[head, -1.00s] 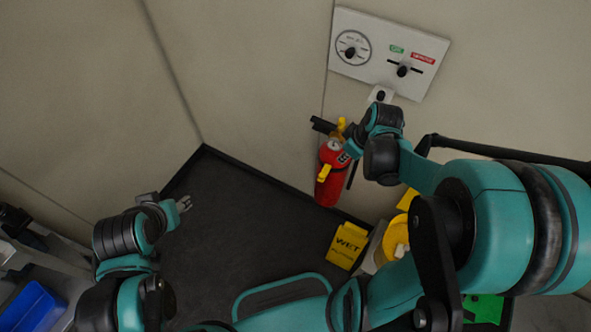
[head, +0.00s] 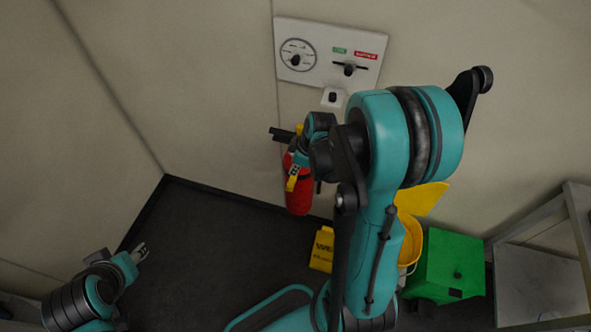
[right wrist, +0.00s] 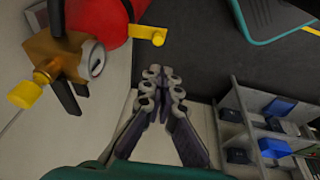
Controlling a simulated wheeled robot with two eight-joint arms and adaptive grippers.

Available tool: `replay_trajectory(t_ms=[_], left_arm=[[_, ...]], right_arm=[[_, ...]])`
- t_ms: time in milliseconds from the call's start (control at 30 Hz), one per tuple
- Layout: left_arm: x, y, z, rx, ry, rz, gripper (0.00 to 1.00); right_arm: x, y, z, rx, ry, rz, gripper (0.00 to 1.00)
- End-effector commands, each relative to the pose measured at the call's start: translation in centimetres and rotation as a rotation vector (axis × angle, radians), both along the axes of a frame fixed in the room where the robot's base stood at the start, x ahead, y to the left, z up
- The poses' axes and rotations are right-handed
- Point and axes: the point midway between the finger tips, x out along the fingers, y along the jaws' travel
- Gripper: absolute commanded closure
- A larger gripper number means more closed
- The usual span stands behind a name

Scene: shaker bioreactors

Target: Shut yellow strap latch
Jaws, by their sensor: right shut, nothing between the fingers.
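The red fire extinguisher (head: 299,199) hangs on the wall, with a yellow strap latch (head: 291,183) on its front. In the right wrist view the latch (right wrist: 148,34) sticks out sideways from the red body (right wrist: 98,16). My right gripper (right wrist: 161,82) is shut and empty, its fingertips just below the latch and apart from it in that view. In the head view my right wrist and forearm cover part of the extinguisher, and the fingertips are hard to make out. My left gripper (head: 139,252) is far left, away from the extinguisher; its jaw gap is too small to judge.
A wall panel (head: 328,54) with dials is above the extinguisher. A yellow wet-floor sign (head: 322,250), a yellow bucket (head: 411,240) and a green box (head: 447,264) stand below and right. A grey shelf (head: 575,225) is at far right. The dark floor (head: 205,240) is clear.

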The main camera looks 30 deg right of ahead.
Motion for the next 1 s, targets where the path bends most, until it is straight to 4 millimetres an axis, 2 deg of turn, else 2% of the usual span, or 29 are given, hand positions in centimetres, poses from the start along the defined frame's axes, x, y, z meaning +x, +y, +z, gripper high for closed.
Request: replay_trajectory(t_ms=[33, 100, 400, 600, 1000], left_arm=[[0.0, 0.0, -1.0, 0.000, 0.000, 0.000, 0.57], [0.0, 0.0, -1.6, 0.000, 0.000, 0.000, 0.57], [0.0, 0.0, -4.0, 0.000, 0.000, 0.000, 0.57], [0.0, 0.0, -4.5, 0.000, 0.000, 0.000, 0.57], [0.0, 0.0, -4.5, 0.000, 0.000, 0.000, 0.57]], right_arm=[[0.4, 0.2, -1.6, -0.001, 0.000, 0.002, 1.00], [0.8, 0.4, -3.1, -0.001, 0.000, 0.003, 1.00], [1.9, 0.5, -8.3, -0.001, -0.001, 0.000, 1.00], [2.1, 0.3, -9.7, -0.001, -0.001, 0.000, 1.00], [2.1, 0.2, -9.8, -0.001, -0.001, 0.000, 1.00]])
